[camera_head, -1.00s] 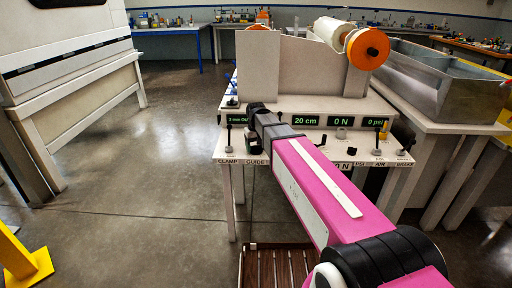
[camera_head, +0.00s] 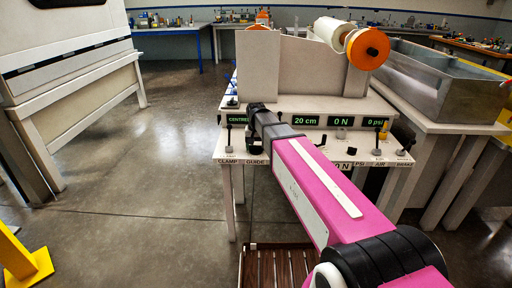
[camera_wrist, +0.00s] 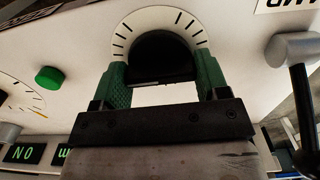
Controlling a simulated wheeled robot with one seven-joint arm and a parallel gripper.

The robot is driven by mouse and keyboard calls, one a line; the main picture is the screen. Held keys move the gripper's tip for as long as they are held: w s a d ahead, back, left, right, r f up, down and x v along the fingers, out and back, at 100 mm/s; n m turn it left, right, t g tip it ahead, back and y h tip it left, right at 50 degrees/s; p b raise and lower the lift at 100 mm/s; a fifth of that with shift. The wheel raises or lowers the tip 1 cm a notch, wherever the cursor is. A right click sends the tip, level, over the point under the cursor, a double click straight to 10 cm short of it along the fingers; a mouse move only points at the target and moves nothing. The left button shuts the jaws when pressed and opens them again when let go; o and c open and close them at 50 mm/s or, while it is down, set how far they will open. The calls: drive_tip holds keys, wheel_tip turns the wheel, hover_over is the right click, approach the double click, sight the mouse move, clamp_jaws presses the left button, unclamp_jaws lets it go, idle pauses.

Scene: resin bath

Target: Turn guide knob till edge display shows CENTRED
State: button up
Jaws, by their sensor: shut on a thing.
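The black guide knob (camera_wrist: 160,55) sits on a white dial with black tick marks in the wrist view. My gripper (camera_wrist: 162,75) has its two green fingers on either side of the knob, shut on it. The knob's far details are dark and partly covered by the fingers. In the head view the edge display (camera_head: 238,119) shows green letters reading CENTRE, with its right end hidden behind my wrist. The GUIDE label (camera_head: 257,162) shows on the front edge below.
The clamp lever (camera_wrist: 297,80) stands close to the right of my gripper in the wrist view. A green button (camera_wrist: 49,78) lies to the left. Other displays (camera_head: 306,120) read 20 cm, 0 N and 0 psi. A metal bath (camera_head: 440,80) is at the right.

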sight(256, 146)
drive_tip(key=o, duration=0.9)
drive_tip(key=shift+o, duration=0.2)
drive_tip(key=shift+r, duration=0.15)
wheel_tip(256, 146, up, 11)
drive_tip(key=shift+f, duration=0.2)
drive_tip(key=shift+s, duration=0.1)
